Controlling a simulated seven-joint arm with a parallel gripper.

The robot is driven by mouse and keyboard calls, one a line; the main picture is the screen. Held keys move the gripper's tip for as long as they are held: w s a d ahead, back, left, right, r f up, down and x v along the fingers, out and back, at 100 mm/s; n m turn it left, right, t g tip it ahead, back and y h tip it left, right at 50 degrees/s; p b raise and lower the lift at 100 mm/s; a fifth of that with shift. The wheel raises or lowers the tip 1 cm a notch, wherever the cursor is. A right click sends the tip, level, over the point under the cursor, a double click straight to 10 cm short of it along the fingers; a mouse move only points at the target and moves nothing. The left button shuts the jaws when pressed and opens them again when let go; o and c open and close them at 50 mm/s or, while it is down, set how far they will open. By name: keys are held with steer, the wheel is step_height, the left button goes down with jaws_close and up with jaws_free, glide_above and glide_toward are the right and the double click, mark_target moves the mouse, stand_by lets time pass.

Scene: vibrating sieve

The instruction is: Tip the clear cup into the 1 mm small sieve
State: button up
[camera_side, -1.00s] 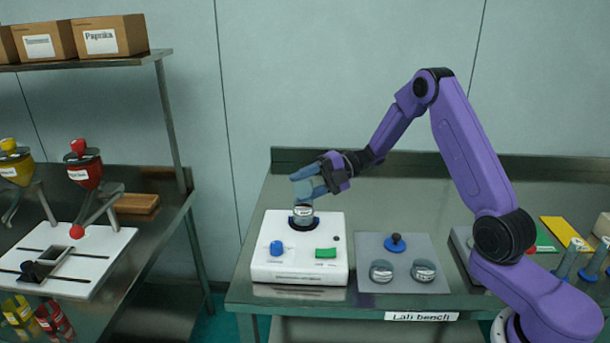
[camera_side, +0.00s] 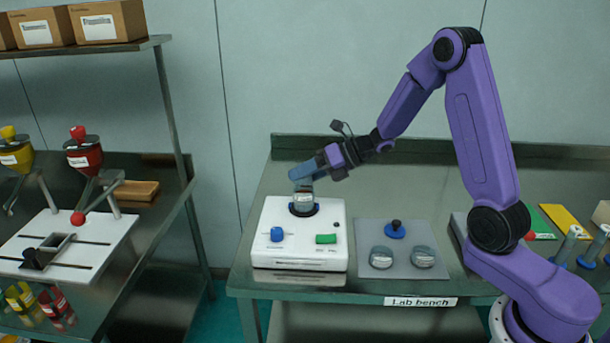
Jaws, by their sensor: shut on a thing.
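My gripper (camera_side: 305,170) is above the vibrating sieve machine (camera_side: 271,222), shut on the clear cup (camera_side: 304,184). The cup is small and bluish and mostly covered by the fingers, so its tilt and contents are hard to tell. A small metal sieve (camera_side: 303,201) with a white label sits in the dark blue ring on top of the machine. The cup is directly over this sieve and close to its rim; I cannot tell whether they touch. The sieve's label is too small to read.
Two more small sieves (camera_side: 381,257) (camera_side: 423,257) and a blue lid with a black knob (camera_side: 395,230) rest on a grey mat (camera_side: 372,286) to the right. The machine has a blue knob (camera_side: 277,234) and a green switch (camera_side: 326,239). The bench behind is clear.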

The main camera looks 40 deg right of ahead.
steer(key=r+n+t+h, duration=0.1)
steer(key=r+n, duration=0.1)
steer(key=shift+s+a+n+t+h, duration=0.1)
steer(key=shift+n+t+h, duration=0.2)
steer(key=shift+t, duration=0.1)
steer(key=shift+r+n+t+h, duration=0.7)
steer(key=shift+r+n+t, duration=0.15)
steer(key=shift+n, duration=0.35)
